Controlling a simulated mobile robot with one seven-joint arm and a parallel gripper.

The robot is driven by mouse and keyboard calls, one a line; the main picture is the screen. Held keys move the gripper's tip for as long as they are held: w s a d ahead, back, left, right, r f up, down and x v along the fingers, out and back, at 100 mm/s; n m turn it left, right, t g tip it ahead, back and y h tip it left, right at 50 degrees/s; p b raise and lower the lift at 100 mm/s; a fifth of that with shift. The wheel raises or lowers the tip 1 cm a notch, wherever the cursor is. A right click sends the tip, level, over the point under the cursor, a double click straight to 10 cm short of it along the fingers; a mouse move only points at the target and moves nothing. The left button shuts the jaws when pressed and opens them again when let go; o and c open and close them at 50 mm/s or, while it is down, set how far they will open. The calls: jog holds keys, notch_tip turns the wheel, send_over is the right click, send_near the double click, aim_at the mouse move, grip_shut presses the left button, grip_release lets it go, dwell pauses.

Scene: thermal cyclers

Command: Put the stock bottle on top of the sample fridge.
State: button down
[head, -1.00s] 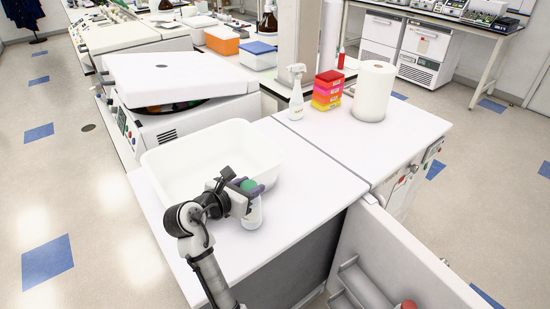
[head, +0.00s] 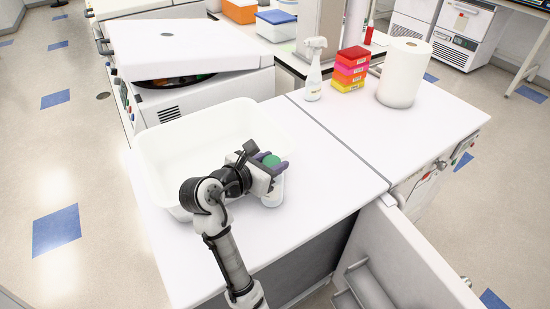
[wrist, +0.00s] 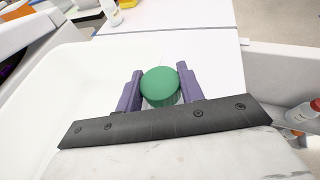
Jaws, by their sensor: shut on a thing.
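The stock bottle, a white bottle (head: 273,193) with a green cap (wrist: 160,88), is upright at the right front corner of a white tub. I cannot tell whether the bottle's base touches the worktop. A white cabinet-like unit (head: 440,128) at the right, with a control panel on its front, may be the sample fridge.
The white tub (head: 165,185) stands left of the bottle. A spray bottle (head: 314,78), stacked coloured boxes (head: 350,70) and a paper roll (head: 402,75) stand at the back of the right unit. Its front top is clear. An open door (head: 415,262) juts out at front right.

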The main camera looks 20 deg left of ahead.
jog(key=shift+s+a+r, duration=0.1)
jog(key=shift+s+a, duration=0.05)
jog(key=shift+a, duration=0.05)
jog(key=shift+d, duration=0.1)
jog(key=shift+s, duration=0.1)
jog(key=c, duration=0.9)
grip_release()
jog(key=v, duration=1.2)
